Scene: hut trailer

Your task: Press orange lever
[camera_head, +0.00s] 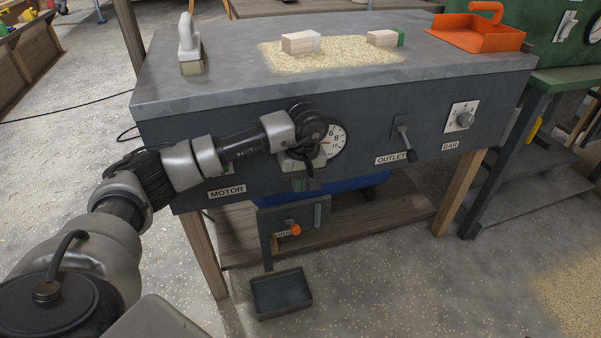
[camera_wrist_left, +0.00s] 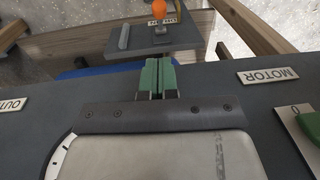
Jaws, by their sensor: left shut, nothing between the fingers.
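The orange lever (camera_head: 295,229) sticks out from a small grey panel (camera_head: 309,215) hung below the workbench front. In the left wrist view the orange lever (camera_wrist_left: 161,9) shows at the top edge, past the fingertips, partly cut off. My left gripper (camera_head: 299,185) is in front of the bench face, below the round gauge, with its fingers pointing down. It is above the lever and apart from it. Its green-tipped fingers (camera_wrist_left: 159,76) are shut together with nothing between them. My right gripper is in neither view.
The workbench (camera_head: 225,84) carries a scraping brush (camera_head: 189,45), wood blocks (camera_head: 299,42), sawdust and an orange dustpan (camera_head: 470,38). Its front has a gauge (camera_head: 338,138), an outlet handle (camera_head: 404,140) and a dial (camera_head: 464,119). A dark bin (camera_head: 281,294) stands on the floor below.

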